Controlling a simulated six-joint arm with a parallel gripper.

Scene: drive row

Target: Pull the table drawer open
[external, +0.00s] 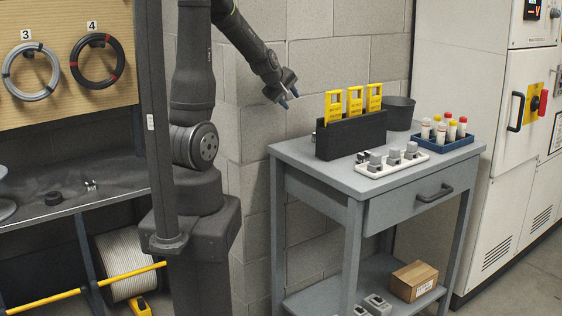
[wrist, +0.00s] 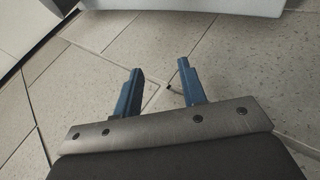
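The grey table drawer (external: 405,205) is set under the top of the grey table (external: 300,153), its front facing the right side of the external view. It looks shut, with its front flush with the table frame. A dark bar handle (external: 434,193) is on the drawer front. My gripper (external: 289,101) is in the air behind and to the left of the table top, well away from the handle. In the wrist view its two blue fingers (wrist: 158,78) are apart with nothing between them. The handle does not show clearly in the wrist view.
On the table stand a black holder (external: 350,137) with yellow tags, a white tray (external: 392,162) of grey parts, a blue rack (external: 446,143) of capped tubes and a dark bin (external: 399,112). A cardboard box (external: 413,281) sits on the lower shelf. A cabinet (external: 500,120) stands at right.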

